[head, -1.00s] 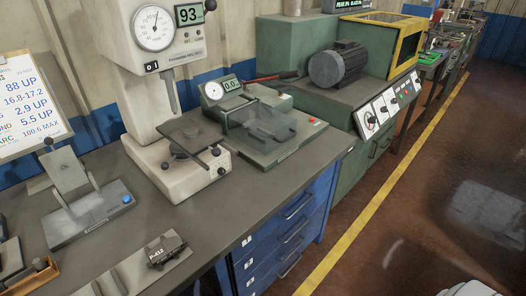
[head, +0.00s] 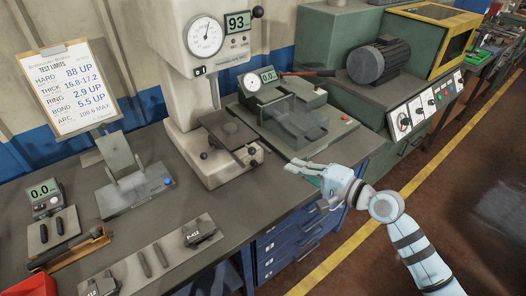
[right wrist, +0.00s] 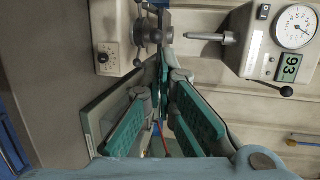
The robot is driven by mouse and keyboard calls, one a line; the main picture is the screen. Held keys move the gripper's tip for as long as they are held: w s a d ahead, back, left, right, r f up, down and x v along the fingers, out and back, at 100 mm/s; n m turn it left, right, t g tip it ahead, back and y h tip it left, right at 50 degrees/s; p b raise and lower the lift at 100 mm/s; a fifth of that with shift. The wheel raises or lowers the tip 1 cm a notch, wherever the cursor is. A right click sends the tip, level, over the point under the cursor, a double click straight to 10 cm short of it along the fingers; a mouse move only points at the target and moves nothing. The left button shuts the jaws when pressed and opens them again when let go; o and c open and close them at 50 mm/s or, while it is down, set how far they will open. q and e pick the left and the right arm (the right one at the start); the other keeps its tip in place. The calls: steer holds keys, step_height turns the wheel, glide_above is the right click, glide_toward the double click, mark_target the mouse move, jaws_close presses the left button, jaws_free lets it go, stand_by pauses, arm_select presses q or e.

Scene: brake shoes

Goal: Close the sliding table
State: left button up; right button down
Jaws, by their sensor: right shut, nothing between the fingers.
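The green bench fixture (head: 290,120) has a dial gauge and display at its back left, a dark, see-through block on its bed and a red button at its right. It likely carries the sliding table; I cannot tell how far that is slid out. Left of it, a dark plate (head: 228,130) sits on the white press's base. My right gripper (head: 293,167) is shut and empty, in front of the fixture near the bench's front edge. In the right wrist view its green-padded fingers (right wrist: 165,68) point towards the white press (right wrist: 118,35). My left gripper is out of view.
The white press (head: 205,80) stands left of the fixture. A tilted stand (head: 135,190), a small gauge (head: 48,200) and a strip with dark parts (head: 150,262) occupy the left bench. A motor (head: 380,62) stands at the right. The bench front (head: 240,205) is partly clear.

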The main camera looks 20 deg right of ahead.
mark_target(255, 151)
steer(key=x, duration=1.2)
steer(key=shift+d+f+b, duration=0.1)
steer(key=shift+b, duration=0.2)
